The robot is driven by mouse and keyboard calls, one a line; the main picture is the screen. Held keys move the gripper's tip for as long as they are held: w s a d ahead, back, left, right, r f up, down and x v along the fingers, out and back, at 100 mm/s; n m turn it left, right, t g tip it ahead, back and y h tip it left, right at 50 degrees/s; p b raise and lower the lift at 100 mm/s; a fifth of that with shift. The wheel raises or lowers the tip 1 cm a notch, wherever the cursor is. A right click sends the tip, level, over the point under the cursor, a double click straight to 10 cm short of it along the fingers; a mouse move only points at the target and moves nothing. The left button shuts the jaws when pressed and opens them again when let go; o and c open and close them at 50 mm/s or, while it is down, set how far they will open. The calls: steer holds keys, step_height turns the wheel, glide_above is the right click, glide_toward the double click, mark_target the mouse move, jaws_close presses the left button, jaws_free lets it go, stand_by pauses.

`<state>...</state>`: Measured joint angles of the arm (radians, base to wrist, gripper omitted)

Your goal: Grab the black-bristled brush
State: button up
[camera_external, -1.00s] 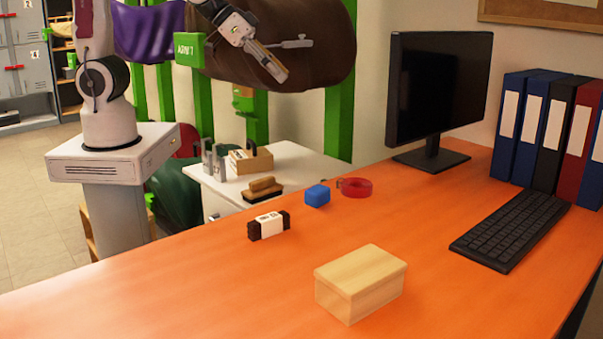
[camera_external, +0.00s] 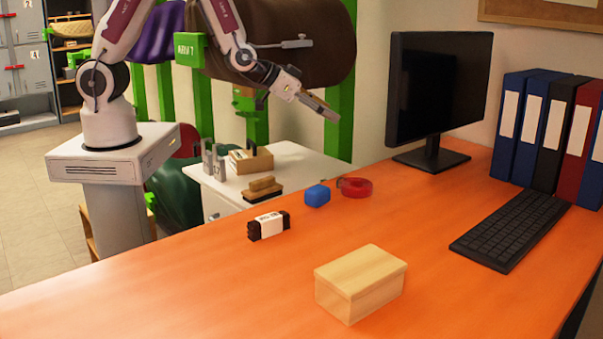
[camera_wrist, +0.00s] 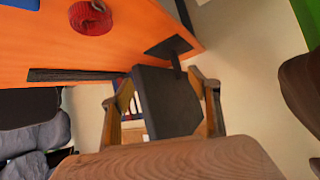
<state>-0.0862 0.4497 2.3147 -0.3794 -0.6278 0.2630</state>
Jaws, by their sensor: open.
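The brush (camera_external: 262,188) with a wooden handle and dark bristles underneath lies on the white cabinet top (camera_external: 300,160) beside the desk. My gripper (camera_external: 330,112) is in the air above and to the right of the brush, apart from it, angled down toward the right. In the wrist view my gripper's two brownish fingers (camera_wrist: 165,95) stand apart. A wood-grained surface fills the bottom of that view; I cannot tell what it is. The brush is not recognisable in the wrist view.
A wooden caddy (camera_external: 250,160) and grey metal pieces (camera_external: 214,160) stand behind the brush. The orange desk (camera_external: 200,290) holds a blue block (camera_external: 317,195), red tape roll (camera_external: 355,187), black-and-white bundle (camera_external: 268,225), wooden box (camera_external: 360,283), keyboard (camera_external: 510,230) and monitor (camera_external: 438,90).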

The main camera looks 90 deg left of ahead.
mark_target(255, 182)
steer(key=s+a+f+y, duration=0.2)
steer(key=a+f+y, duration=0.1)
steer(key=a+f, duration=0.4)
steer(key=s+a+f+y, duration=0.3)
steer(key=a+f+y, duration=0.15)
steer(key=f, duration=0.55)
steer(key=s+a+f+n, duration=0.1)
steer(key=s+f, duration=0.2)
steer(key=s, duration=0.2)
steer(key=s+a+f+n, duration=0.1)
steer(key=s+f+n, duration=0.1)
steer(key=s+f, duration=0.2)
steer(key=s+a+f+n, duration=0.1)
steer(key=s+f, duration=0.3)
steer(key=s, duration=0.4)
steer(key=shift+a+f+n+h, duration=0.25)
steer(key=shift+a+n+h, duration=0.1)
steer(key=shift+n, duration=0.15)
steer(key=shift+s+f+n, duration=0.35)
steer(key=shift+s+n, duration=0.1)
steer(key=shift+n, duration=0.15)
steer(key=shift+x, duration=1.3)
steer(key=shift+w, duration=0.15)
